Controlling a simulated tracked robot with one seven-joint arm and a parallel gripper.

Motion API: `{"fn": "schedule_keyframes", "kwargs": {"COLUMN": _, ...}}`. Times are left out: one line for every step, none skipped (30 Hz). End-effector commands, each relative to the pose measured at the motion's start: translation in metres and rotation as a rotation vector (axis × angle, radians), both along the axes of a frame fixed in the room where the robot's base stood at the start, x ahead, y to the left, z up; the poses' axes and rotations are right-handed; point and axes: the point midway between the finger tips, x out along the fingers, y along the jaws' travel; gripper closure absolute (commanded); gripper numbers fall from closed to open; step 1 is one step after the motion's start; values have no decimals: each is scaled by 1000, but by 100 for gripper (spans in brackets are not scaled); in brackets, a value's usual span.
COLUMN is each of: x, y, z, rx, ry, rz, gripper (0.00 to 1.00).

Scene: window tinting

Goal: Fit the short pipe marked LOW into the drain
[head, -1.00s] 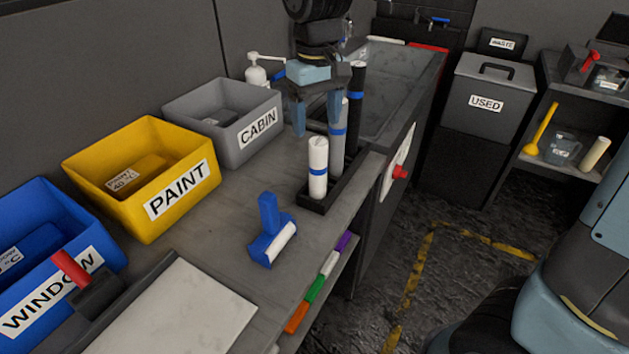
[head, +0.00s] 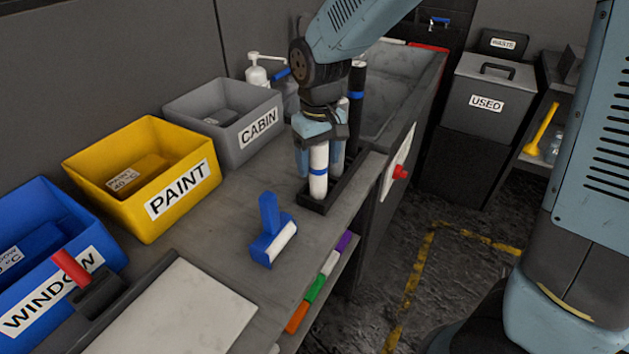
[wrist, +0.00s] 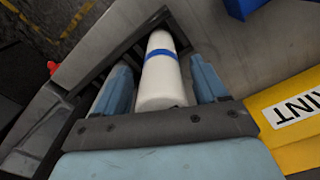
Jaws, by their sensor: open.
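A short white pipe (head: 318,178) with a blue band stands upright at the front end of a black rack (head: 345,195) on the bench. My gripper (head: 319,160) points down over it, open, with one finger on each side. In the wrist view the white pipe (wrist: 160,85) lies between the two blue fingers of my gripper (wrist: 160,62), with gaps beside it. A black pipe (head: 356,82) with a blue band stands farther back in the rack. The grey pipe is mostly hidden behind my gripper. I can read no LOW mark and see no drain opening.
A grey sink basin (head: 392,115) lies behind the rack. Grey CABIN (head: 225,150), yellow PAINT (head: 190,210) and blue WINDOW (head: 95,255) bins line the wall. A USED bin (head: 490,75) stands back right.

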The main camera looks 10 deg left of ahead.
Motion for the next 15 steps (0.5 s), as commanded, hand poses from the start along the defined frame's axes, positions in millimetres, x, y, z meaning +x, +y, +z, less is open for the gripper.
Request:
{"fn": "schedule_keyframes", "kwargs": {"x": 0, "y": 0, "z": 0, "rx": 0, "ry": 0, "rz": 0, "gripper": 28}}
{"fn": "schedule_keyframes", "kwargs": {"x": 0, "y": 0, "z": 0, "rx": 0, "ry": 0, "rz": 0, "gripper": 28}}
{"fn": "schedule_keyframes", "kwargs": {"x": 0, "y": 0, "z": 0, "rx": 1, "ry": -1, "rz": 0, "gripper": 28}}
{"fn": "schedule_keyframes", "kwargs": {"x": 0, "y": 0, "z": 0, "rx": 1, "ry": -1, "rz": 0, "gripper": 28}}
{"fn": "schedule_keyframes", "kwargs": {"x": 0, "y": 0, "z": 0, "rx": 1, "ry": -1, "rz": 0, "gripper": 28}}
{"fn": "schedule_keyframes", "kwargs": {"x": 0, "y": 0, "z": 0, "rx": 1, "ry": -1, "rz": 0, "gripper": 31}}
{"fn": "schedule_keyframes", "kwargs": {"x": 0, "y": 0, "z": 0, "rx": 1, "ry": -1, "rz": 0, "gripper": 34}}
{"fn": "schedule_keyframes", "kwargs": {"x": 0, "y": 0, "z": 0, "rx": 1, "ry": -1, "rz": 0, "gripper": 37}}
{"fn": "schedule_keyframes", "kwargs": {"x": 0, "y": 0, "z": 0, "rx": 1, "ry": -1, "rz": 0, "gripper": 41}}
{"fn": "schedule_keyframes", "kwargs": {"x": 0, "y": 0, "z": 0, "rx": 1, "ry": -1, "rz": 0, "gripper": 43}}
{"fn": "schedule_keyframes", "kwargs": {"x": 0, "y": 0, "z": 0, "rx": 1, "ry": -1, "rz": 0, "gripper": 46}}
{"fn": "schedule_keyframes", "kwargs": {"x": 0, "y": 0, "z": 0, "rx": 1, "ry": -1, "rz": 0, "gripper": 50}}
{"fn": "schedule_keyframes", "kwargs": {"x": 0, "y": 0, "z": 0, "rx": 1, "ry": -1, "rz": 0, "gripper": 53}}
{"fn": "schedule_keyframes", "kwargs": {"x": 0, "y": 0, "z": 0, "rx": 1, "ry": -1, "rz": 0, "gripper": 56}}
{"fn": "schedule_keyframes", "kwargs": {"x": 0, "y": 0, "z": 0, "rx": 1, "ry": -1, "rz": 0, "gripper": 60}}
